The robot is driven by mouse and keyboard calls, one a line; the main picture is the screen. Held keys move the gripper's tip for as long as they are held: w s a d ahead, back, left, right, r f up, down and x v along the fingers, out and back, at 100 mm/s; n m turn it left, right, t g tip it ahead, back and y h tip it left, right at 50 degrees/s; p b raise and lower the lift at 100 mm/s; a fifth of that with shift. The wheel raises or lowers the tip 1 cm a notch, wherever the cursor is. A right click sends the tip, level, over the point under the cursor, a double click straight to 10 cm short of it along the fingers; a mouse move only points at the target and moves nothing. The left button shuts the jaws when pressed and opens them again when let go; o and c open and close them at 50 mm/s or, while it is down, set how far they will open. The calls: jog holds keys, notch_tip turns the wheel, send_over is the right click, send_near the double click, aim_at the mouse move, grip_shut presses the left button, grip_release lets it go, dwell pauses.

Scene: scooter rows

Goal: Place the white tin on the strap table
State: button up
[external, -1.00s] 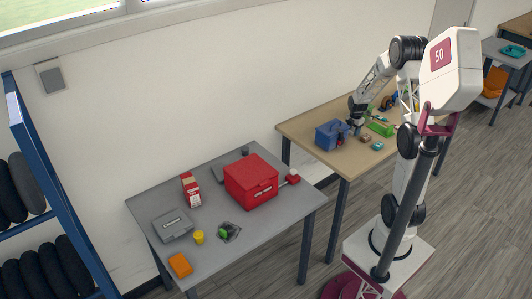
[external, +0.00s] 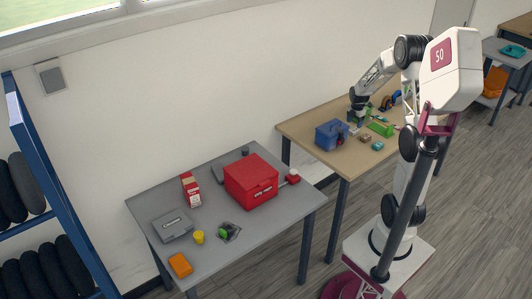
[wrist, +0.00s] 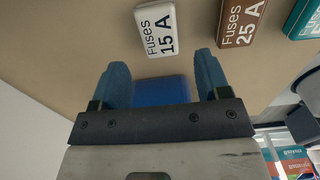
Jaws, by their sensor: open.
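The white tin (wrist: 156,30), labelled "Fuses 15 A", lies on the tan table (external: 300,126) just beyond my fingertips in the wrist view. In the external view it is a small pale spot (external: 354,130) right of the blue box (external: 332,135). My gripper (wrist: 163,66) is open, with nothing held between its blue fingers. In the external view my gripper (external: 355,117) hangs over the tan table, close above the white tin.
A brown tin (wrist: 242,22) and a teal tin (wrist: 304,20) lie right of the white tin. A green item (external: 381,129) is nearby. The grey table (external: 258,228) at left holds a red case (external: 251,182) and several small things. Another grey table (external: 497,54) stands far right.

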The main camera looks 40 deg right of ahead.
aim_at(353, 130)
notch_tip(353, 130, up, 7)
jog(key=shift+f, duration=0.15)
dwell(0.5)
jog(key=s+a+r+m+t, duration=0.1)
jog(key=s+a+r+m, duration=0.45)
jog(key=a, duration=0.55)
jog(key=s+a+r+m, duration=0.45)
jog(key=a+r, duration=0.25)
jog(key=a, duration=0.5)
jog(key=s+a+r+m, duration=0.1)
jog(key=s+a+m, duration=0.3)
jog(key=s, duration=0.5)
jog(key=s+a+r+m+t, duration=0.1)
jog(key=s+a+m, duration=0.3)
jog(key=s+a, duration=0.4)
jog(key=shift+s+a+t, duration=0.2)
jog(key=shift+s+t, duration=0.1)
jog(key=shift+s, duration=0.45)
